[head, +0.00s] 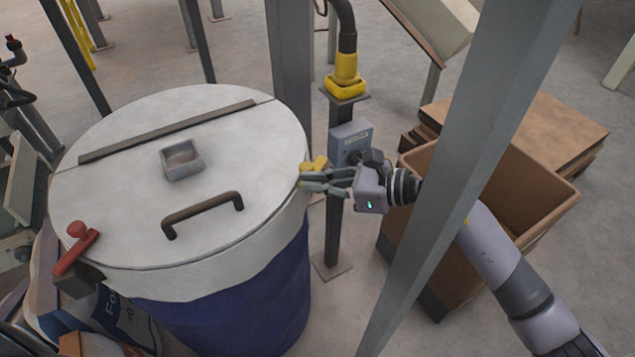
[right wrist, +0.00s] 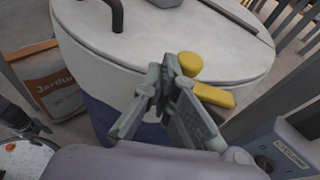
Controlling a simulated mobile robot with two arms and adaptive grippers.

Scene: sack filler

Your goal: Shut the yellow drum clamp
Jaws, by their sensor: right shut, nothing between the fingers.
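The yellow drum clamp (head: 318,163) sits on the right side of the drum's rim in the head view. The drum (head: 240,275) has a white top and a dark blue lower part. In the right wrist view the clamp's yellow knob and handle (right wrist: 213,95) show just beyond the fingers. My right gripper (head: 303,181) is shut and empty, right beside the clamp; it also shows in the right wrist view (right wrist: 170,62). The fingers partly cover the clamp, and I cannot tell whether they touch it. My left gripper is not in view.
A red clamp (head: 76,247) sits on the drum's left rim. The lid has a dark handle (head: 202,214) and a small metal cup (head: 182,160). A grey post (head: 468,165) crosses in front of my right arm. A grey control box (head: 350,141) and cardboard box (head: 535,190) stand right.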

